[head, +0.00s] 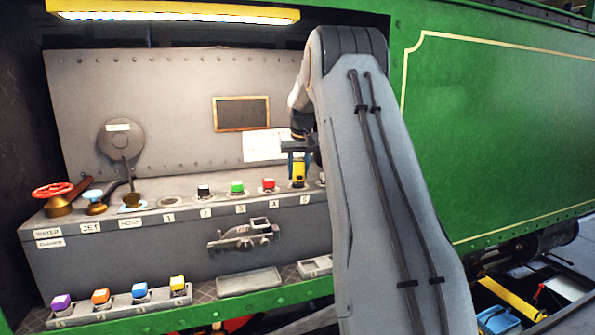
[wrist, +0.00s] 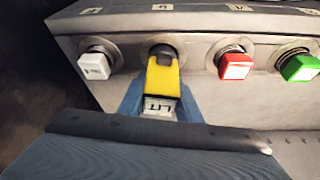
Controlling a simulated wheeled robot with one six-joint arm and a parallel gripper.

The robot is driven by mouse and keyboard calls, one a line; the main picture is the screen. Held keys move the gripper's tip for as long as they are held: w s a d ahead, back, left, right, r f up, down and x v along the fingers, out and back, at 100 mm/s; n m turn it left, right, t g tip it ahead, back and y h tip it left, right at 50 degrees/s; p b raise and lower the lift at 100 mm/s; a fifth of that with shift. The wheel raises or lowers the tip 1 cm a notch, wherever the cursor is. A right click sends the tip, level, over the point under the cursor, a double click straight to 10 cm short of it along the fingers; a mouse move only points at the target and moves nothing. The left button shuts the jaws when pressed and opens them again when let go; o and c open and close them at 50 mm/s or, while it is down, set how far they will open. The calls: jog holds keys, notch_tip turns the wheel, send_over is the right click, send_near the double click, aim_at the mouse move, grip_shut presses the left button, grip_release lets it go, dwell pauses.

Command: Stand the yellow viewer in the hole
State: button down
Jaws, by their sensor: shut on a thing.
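The yellow viewer (wrist: 162,80) has a dark lower end and a pale cap marked "LIT". It also shows in the head view (head: 298,172), roughly upright over the grey ledge. My gripper (wrist: 160,106) is shut on it, with a blue finger on each side; in the head view my gripper (head: 298,154) is partly hidden by my arm. The viewer's dark end is at the ringed hole (wrist: 147,48) between the white-capped and red-capped pieces. I cannot tell how deep the end sits in the hole.
A white-capped piece (wrist: 94,66) stands on one side, red (wrist: 235,66) and green (wrist: 300,67) ones on the other. An empty numbered hole (head: 168,202) is at the ledge's left. A lower rack (head: 115,311) holds several coloured pieces. A red handwheel (head: 52,190) stands far left.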

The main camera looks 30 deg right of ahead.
jog(key=c, duration=0.6)
grip_release()
jog(key=shift+o, duration=0.2)
jog(key=shift+r, duration=0.4)
jog(key=shift+r+p, duration=0.35)
jog(key=shift+p, duration=0.1)
jog(key=shift+r+p, duration=0.4)
jog(key=shift+r, duration=0.2)
jog(key=shift+r+p, duration=1.6)
jog(key=shift+r, duration=0.8)
